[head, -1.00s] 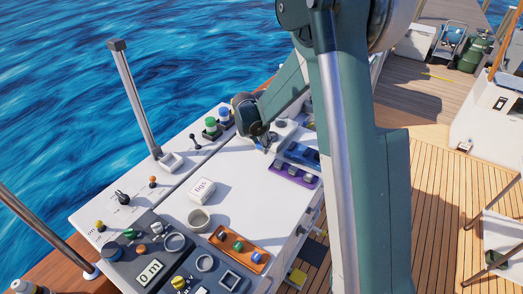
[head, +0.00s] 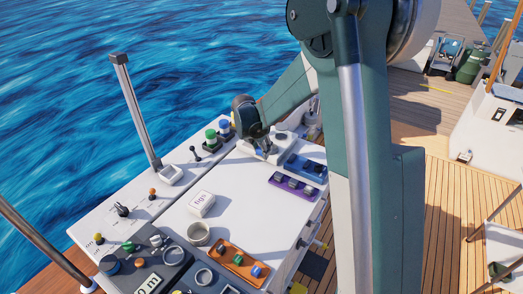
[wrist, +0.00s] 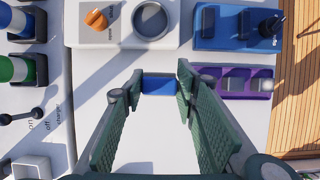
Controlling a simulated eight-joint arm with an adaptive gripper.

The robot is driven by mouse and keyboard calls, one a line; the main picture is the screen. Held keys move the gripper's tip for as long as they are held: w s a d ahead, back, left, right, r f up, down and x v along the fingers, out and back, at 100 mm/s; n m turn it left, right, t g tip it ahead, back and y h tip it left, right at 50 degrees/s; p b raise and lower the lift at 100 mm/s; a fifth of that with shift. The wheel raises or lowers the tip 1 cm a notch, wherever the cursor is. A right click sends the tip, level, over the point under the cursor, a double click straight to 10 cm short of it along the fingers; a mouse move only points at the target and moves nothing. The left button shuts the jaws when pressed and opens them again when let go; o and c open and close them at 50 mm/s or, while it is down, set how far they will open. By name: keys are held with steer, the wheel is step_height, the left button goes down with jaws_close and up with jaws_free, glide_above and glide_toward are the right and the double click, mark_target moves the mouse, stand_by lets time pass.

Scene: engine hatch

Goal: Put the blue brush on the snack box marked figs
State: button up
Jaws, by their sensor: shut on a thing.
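The snack box marked figs (head: 201,203) is a small white box on the white worktop in the head view, left of the middle. My gripper (head: 265,142) is beyond it and to its right, near the far end of the worktop. In the wrist view my gripper (wrist: 158,88) is shut on the blue brush (wrist: 158,84), a plain blue block between the fingertips. The rest of the brush is hidden, and I cannot make it out in the head view. The figs box is not in the wrist view.
A purple tray (head: 294,187) and a blue tray (head: 305,167) lie right of my gripper. A grey round cup (head: 198,234) and an orange tray (head: 238,262) stand nearer. A metal post (head: 135,110) rises at the left. The worktop between my gripper and the figs box is clear.

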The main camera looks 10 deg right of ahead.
steer(key=s+a+r+p, duration=0.1)
steer(key=s+a, duration=0.4)
steer(key=a, duration=0.4)
steer(key=s+a+r+p, duration=0.2)
steer(key=s+a, duration=0.2)
steer(key=a, duration=0.6)
steer(key=s+a+r+p, duration=0.2)
steer(key=s+a, duration=0.3)
steer(key=a, duration=0.4)
steer(key=shift+s+a+r, duration=0.15)
steer(key=shift+s+a, duration=0.15)
glide_toward(204, 196)
steer(key=shift+w+d, duration=0.55)
steer(key=shift+d, duration=0.15)
steer(key=shift+f, duration=2.15)
steer(key=shift+f, duration=0.15)
